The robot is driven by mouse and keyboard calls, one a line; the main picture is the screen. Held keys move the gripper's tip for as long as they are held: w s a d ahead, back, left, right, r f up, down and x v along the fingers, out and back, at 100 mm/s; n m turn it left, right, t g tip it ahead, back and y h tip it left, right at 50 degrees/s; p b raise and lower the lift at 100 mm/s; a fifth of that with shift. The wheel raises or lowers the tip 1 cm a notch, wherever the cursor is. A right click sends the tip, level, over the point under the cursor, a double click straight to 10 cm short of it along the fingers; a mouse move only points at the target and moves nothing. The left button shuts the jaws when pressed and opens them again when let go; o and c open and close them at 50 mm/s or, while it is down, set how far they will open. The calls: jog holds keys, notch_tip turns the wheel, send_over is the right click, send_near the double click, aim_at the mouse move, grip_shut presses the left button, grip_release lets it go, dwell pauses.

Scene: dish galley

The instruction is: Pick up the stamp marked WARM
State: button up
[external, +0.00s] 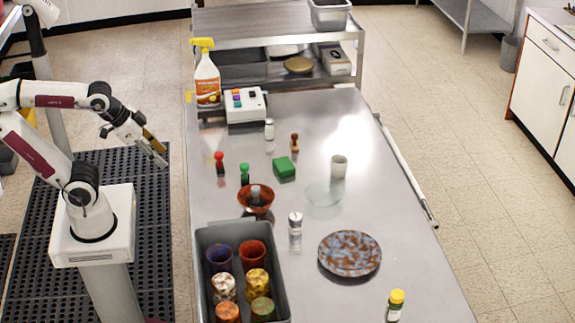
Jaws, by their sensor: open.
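Several small stamp-like items stand on the steel table: a red one (220,163), a green one (244,174) and a brown one (294,143). A grey-topped item (256,195) stands in or behind the red-brown bowl (257,207); I cannot tell which. No marking is legible, so I cannot tell which stamp says WARM. My gripper (158,156) is open and empty, pointing down over the floor mat, left of the table and apart from all the stamps.
A green block (284,167), white cup (338,167), glass dish (323,194), shaker (295,223) and speckled plate (350,254) stand on the table (410,270). A grey bin (283,285) holds several cups. A spray bottle (207,80) and button box (245,106) stand behind.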

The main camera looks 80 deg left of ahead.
jog(key=w+a+f+m+t+y, duration=0.25)
jog(key=w+a+t, duration=0.25)
jog(key=w+a, duration=1.8)
jog(key=t+h, duration=0.4)
jog(key=h, duration=0.8)
send_near(219, 162)
jog(key=shift+w+d+r+y, duration=0.15)
jog(key=shift+w+r+y, duration=0.1)
jog(key=shift+w+r, duration=0.65)
jog(key=shift+w+f, duration=0.1)
jog(key=shift+w, duration=0.1)
jog(key=shift+x, duration=1.25)
jog(key=shift+d, duration=0.15)
